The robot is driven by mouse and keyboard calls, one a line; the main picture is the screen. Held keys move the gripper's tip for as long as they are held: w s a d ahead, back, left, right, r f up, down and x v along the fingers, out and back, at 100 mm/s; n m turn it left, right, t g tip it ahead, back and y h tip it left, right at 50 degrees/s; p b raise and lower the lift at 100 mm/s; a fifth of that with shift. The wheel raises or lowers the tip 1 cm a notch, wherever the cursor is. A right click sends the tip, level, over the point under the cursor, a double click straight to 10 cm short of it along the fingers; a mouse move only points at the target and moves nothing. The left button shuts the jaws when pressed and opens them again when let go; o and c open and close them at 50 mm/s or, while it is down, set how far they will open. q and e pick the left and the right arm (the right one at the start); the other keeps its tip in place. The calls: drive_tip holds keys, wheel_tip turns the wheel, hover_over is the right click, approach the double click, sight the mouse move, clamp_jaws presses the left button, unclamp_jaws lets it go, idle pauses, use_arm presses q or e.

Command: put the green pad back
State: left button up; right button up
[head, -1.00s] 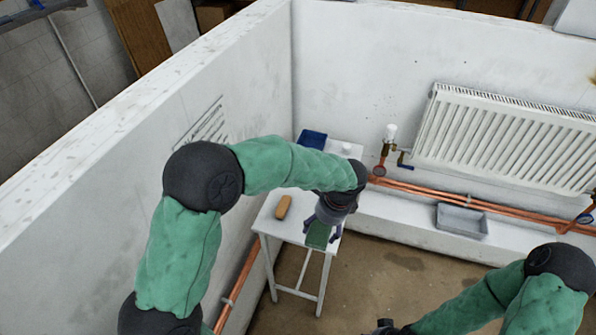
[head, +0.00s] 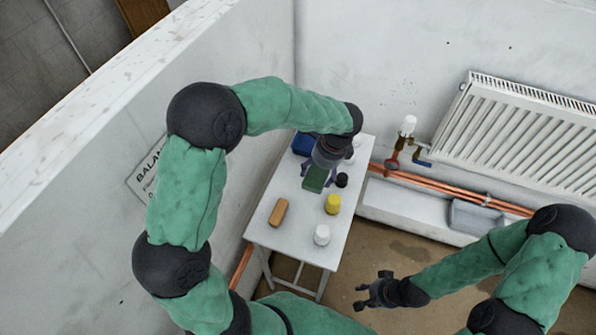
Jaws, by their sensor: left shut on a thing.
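The green pad (head: 315,180) is in the head view, over the white table. My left gripper (head: 320,171) is shut on it from above. I cannot tell whether the pad touches the tabletop. My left wrist hides part of the table behind it. My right gripper (head: 362,298) is in front of the table, to its right and over the floor. It is empty, with its fingers apart.
The white table (head: 285,235) bears an orange-brown block (head: 278,212), a yellow pot (head: 333,204), a white pot (head: 322,235), a small black item (head: 342,180) and a blue tray (head: 302,143). Walls, copper pipes (head: 450,190) and a radiator (head: 520,130) bound the space.

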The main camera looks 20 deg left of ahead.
use_arm(q)
drive_tip(key=b, duration=0.3)
hover_over(296, 177)
drive_tip(key=d, duration=0.1)
wheel_tip(296, 177, down, 7)
drive_tip(key=shift+s+d+f, duration=0.1)
drive_tip(key=shift+d+f, duration=0.05)
drive_tip(key=shift+f, duration=0.2)
drive_tip(key=b+x, duration=0.1)
drive_tip(key=x, duration=0.1)
drive_tip(key=b+x, duration=0.1)
drive_tip(key=shift+w+f, duration=0.25)
drive_tip(key=shift+f, duration=0.15)
drive_tip(key=shift+r, duration=0.1)
drive_tip(key=o, duration=1.1)
